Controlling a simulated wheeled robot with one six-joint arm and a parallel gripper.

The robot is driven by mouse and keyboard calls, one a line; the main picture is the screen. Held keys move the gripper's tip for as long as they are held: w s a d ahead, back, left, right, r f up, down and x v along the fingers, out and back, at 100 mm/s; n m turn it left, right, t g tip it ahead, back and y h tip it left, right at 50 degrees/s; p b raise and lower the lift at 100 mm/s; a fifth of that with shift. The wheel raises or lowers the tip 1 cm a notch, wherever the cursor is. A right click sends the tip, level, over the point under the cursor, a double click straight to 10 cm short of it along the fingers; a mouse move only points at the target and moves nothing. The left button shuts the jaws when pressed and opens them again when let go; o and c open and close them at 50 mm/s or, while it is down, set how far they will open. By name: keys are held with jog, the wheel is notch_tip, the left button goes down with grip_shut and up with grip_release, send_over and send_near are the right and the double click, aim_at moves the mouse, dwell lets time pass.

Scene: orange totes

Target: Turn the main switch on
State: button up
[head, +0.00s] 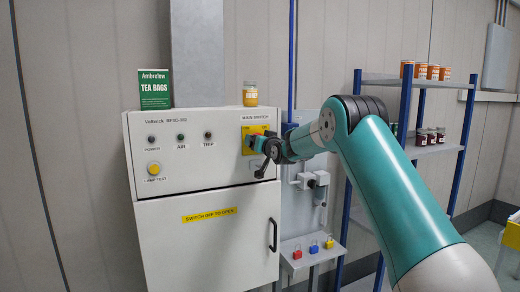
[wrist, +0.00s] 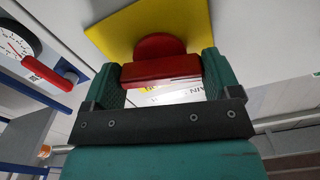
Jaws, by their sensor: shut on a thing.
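The main switch has a yellow plate (head: 255,130) on the upper right of the white cabinet front, under the "MAIN SWITCH" label. Its red handle (wrist: 160,72) shows in the wrist view, in front of the yellow plate (wrist: 125,30). My gripper (head: 256,144) is at the switch. In the wrist view, my gripper's (wrist: 162,75) two green fingers are on either side of the red handle, shut on it. In the head view my gripper hides the handle, so I cannot tell its on or off position there.
The white cabinet (head: 205,245) carries a green tea box (head: 155,89) and an orange-yellow jar (head: 250,93) on top. To the right are a small shelf (head: 311,252) with coloured padlocks and a blue-post rack (head: 404,110) with jars. A gauge with a red lever (wrist: 52,74) shows in the wrist view.

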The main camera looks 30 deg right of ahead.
jog(key=m+b, duration=0.3)
jog(key=shift+f+m, duration=0.2)
jog(key=shift+m, duration=0.1)
jog(key=m+b, duration=0.2)
jog(key=m, duration=0.1)
jog(key=shift+m, duration=0.3)
jog(key=m+b, duration=0.2)
jog(key=m, duration=0.2)
jog(key=shift+r, duration=0.1)
jog(key=shift+m+b, duration=0.35)
jog(key=shift+m, duration=1.65)
jog(key=o, duration=0.8)
jog(key=shift+s, duration=0.15)
